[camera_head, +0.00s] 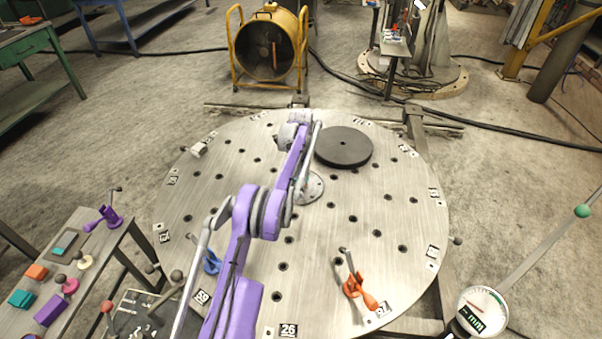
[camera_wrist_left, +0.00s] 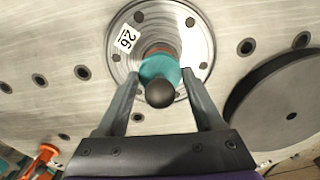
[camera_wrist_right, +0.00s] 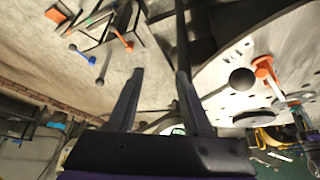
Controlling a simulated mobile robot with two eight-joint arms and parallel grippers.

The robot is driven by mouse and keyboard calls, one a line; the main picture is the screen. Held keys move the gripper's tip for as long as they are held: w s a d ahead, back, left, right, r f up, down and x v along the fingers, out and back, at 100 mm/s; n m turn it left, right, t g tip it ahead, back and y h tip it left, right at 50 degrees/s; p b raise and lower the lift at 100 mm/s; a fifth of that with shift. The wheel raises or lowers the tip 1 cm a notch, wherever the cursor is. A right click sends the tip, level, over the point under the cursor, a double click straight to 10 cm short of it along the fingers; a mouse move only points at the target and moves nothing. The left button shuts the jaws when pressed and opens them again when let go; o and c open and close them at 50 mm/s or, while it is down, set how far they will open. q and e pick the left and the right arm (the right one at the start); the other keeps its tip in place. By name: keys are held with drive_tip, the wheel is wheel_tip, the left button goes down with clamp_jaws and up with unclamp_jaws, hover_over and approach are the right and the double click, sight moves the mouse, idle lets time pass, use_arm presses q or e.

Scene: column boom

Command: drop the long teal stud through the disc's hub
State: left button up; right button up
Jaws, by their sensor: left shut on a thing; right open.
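The teal stud (camera_wrist_left: 152,69) has a dark ball end facing the camera. My left gripper (camera_wrist_left: 160,75) is shut on it in the left wrist view. The stud lines up with the middle of a round metal hub flange (camera_wrist_left: 188,42) with bolt holes; whether its tip is inside the bore is hidden. In the head view the hub flange (camera_head: 313,188) lies mid-way on the big round metal disc (camera_head: 390,280), partly behind my purple arm. The stud and left fingertips are hidden there. My right gripper (camera_wrist_right: 160,90) is open and empty, away from the hub.
A dark round plate (camera_head: 343,147) lies on the disc beyond the hub; it also shows in the left wrist view (camera_wrist_left: 275,100). An orange clamp (camera_head: 358,290) and a blue clamp (camera_head: 211,263) stand near the disc's front. A bench with small parts (camera_head: 60,270) is at left.

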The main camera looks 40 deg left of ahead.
use_arm(q)
drive_tip(key=shift+f, duration=0.4)
use_arm(e)
drive_tip(key=shift+f, duration=0.2)
use_arm(q)
drive_tip(key=o, duration=1.1)
drive_tip(key=shift+r, duration=0.15)
use_arm(e)
drive_tip(key=shift+r, duration=0.1)
use_arm(q)
drive_tip(key=shift+r+p, duration=1.2)
drive_tip(key=shift+r, duration=2.45)
use_arm(e)
drive_tip(key=r, duration=0.1)
drive_tip(key=w+r, duration=0.1)
drive_tip(key=r, duration=0.1)
drive_tip(key=shift+w+r, duration=0.2)
drive_tip(key=shift+r, duration=0.05)
